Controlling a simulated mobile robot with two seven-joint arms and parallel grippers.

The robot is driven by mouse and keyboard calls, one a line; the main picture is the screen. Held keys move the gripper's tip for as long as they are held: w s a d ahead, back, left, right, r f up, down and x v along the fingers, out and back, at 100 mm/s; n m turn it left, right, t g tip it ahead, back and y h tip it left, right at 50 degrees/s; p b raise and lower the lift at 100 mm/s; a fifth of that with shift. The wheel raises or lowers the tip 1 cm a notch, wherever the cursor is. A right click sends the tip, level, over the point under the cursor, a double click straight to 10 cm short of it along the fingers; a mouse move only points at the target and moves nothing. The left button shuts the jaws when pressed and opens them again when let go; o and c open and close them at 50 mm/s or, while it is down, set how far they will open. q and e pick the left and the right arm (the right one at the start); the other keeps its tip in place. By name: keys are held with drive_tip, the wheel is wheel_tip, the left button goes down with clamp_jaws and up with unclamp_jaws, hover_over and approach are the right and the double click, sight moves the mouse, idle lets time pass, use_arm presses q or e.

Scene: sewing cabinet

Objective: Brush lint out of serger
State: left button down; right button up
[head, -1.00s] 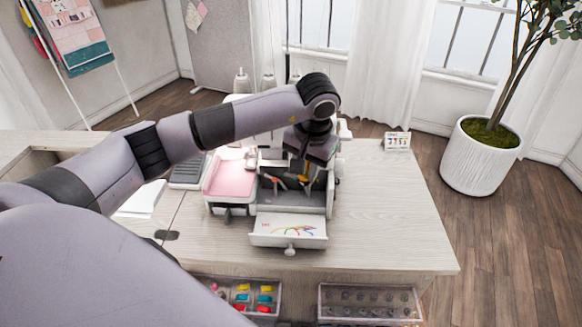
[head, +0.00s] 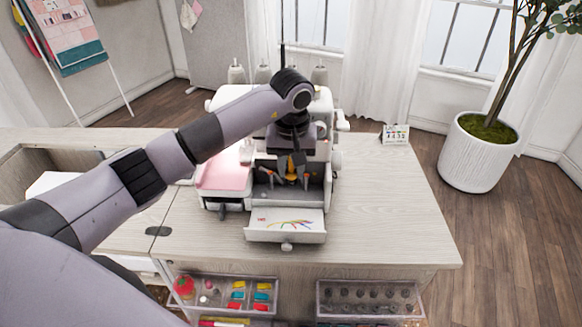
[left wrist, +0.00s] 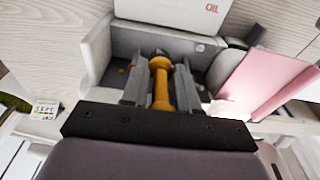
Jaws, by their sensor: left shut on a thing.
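The white serger (head: 322,106) stands on the cabinet top with its front open, showing a grey lower interior (head: 312,196). My left gripper (head: 291,179) points down inside that opening. It is shut on an orange-yellow brush handle (left wrist: 161,82), which stands between the grey fingers in the left wrist view. The brush's bristle end is hard to make out and seems to be within the cavity. Small coloured specks (left wrist: 122,71) show on the grey interior beside the fingers; I cannot tell whether they are lint. My right gripper is not in view.
The serger's white front door (head: 287,237), with a coloured threading chart, hangs open toward me. A pink panel (head: 223,173) is left of the opening. A small card (head: 396,135) stands at the back right. Trays of supplies (head: 262,291) sit below the front edge. The right tabletop is clear.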

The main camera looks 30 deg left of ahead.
sight(292, 174)
use_arm(q)
wheel_tip(292, 174, down, 4)
drive_tip(key=shift+r+b, duration=0.1)
drive_tip(key=shift+b, duration=0.95)
drive_tip(key=shift+s+a+f, duration=0.1)
drive_tip(key=shift+f, duration=0.1)
drive_tip(key=a, duration=0.1)
drive_tip(key=s+a, duration=0.1)
drive_tip(key=a, duration=0.1)
drive_tip(key=s+a, duration=0.1)
drive_tip(key=shift+a+r, duration=0.2)
drive_tip(key=shift+a, duration=0.1)
drive_tip(key=shift+s+a, duration=0.5)
drive_tip(key=shift+a, duration=0.25)
drive_tip(key=shift+f, duration=0.25)
drive_tip(key=shift+w+d+r, duration=0.15)
drive_tip(key=shift+w+d, duration=0.15)
drive_tip(key=shift+d, duration=0.25)
